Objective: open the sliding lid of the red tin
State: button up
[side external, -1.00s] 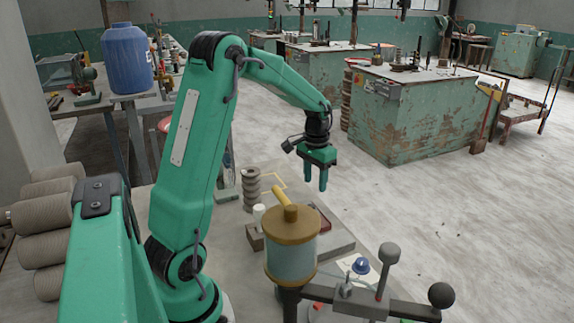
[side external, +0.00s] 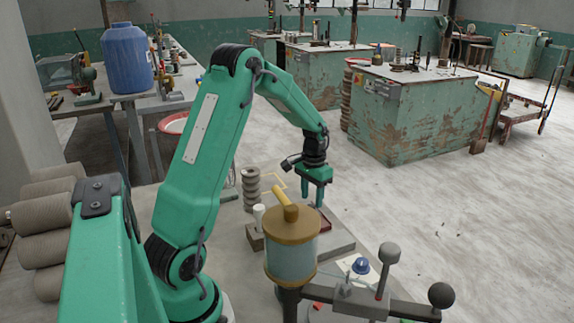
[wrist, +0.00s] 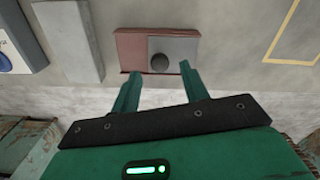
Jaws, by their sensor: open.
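The red tin (wrist: 131,48) lies on the work surface in the wrist view. A grey panel (wrist: 180,50) covers its right part, and a dark round knob (wrist: 159,62) stands near the middle of its near edge. My gripper (wrist: 159,71) is open and empty, with its fingertips on either side of the knob, at the tin's near side. Whether they touch anything I cannot tell. In the side view my gripper (side external: 313,206) is low over the tin (side external: 323,222), which is mostly hidden behind the jar and the fingers.
A jar with a brown lid (side external: 291,227) stands in front of the tin in the side view. A ribbed grey stack (side external: 251,188) stands behind left. A grey block (wrist: 68,40) lies left of the tin in the wrist view; a yellow outline (wrist: 290,30) marks the surface at right.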

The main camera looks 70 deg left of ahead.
aim_at(312, 205)
jog(key=shift+f, duration=1.55)
jog(key=shift+c, duration=0.5)
